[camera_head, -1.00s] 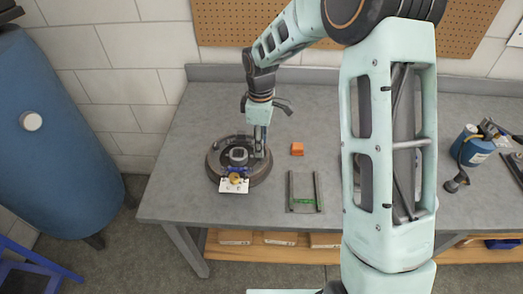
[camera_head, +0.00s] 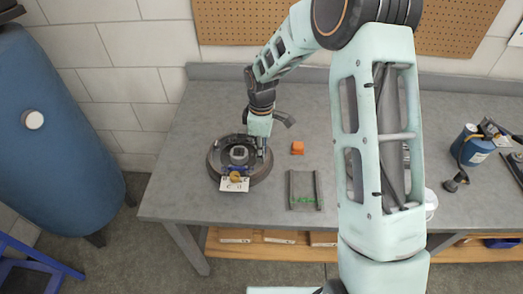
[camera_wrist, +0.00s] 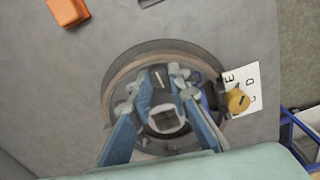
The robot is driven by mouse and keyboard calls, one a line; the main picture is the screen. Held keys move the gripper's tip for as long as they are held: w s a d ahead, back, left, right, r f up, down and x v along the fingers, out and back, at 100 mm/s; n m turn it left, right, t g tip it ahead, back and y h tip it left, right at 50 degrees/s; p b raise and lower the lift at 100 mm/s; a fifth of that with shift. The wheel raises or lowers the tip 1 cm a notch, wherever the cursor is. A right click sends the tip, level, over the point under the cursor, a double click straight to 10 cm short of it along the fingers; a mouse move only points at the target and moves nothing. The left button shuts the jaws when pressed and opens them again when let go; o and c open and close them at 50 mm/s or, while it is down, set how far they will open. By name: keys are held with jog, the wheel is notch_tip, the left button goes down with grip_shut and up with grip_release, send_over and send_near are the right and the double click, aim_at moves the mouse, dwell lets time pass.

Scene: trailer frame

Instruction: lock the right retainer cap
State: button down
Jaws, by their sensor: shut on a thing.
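The hub also shows in the wrist view (camera_wrist: 167,119). My gripper (camera_head: 263,153) points down at the assembly's right side. In the wrist view my gripper (camera_wrist: 163,84) has its two blue-grey fingers either side of a small slotted part (camera_wrist: 158,77), seemingly the right retainer cap. The fingers are shut on it. The cap's edges are largely hidden by the fingertips, and I cannot tell whether it is locked.
A lettered white card (camera_head: 234,186) with a brass knob (camera_wrist: 237,101) sits at the assembly's front edge. An orange block (camera_head: 297,148) and a dark U-shaped tray (camera_head: 304,204) lie to the right.

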jog(key=shift+m+b, duration=0.35)
jog(key=shift+m, duration=0.05)
jog(key=shift+f+m+b, duration=0.1)
jog(key=shift+m+b, duration=0.65)
jog(key=shift+m, duration=0.35)
jog(key=m+b, duration=0.2)
jog(key=m, duration=0.3)
jog(key=shift+b, duration=0.4)
jog(key=m+b, duration=0.1)
jog(key=m, duration=0.4)
jog(key=m+b, duration=0.1)
jog(key=m, duration=0.3)
jog(key=shift+m, duration=0.3)
jog(key=c, duration=1.8)
grip_release()
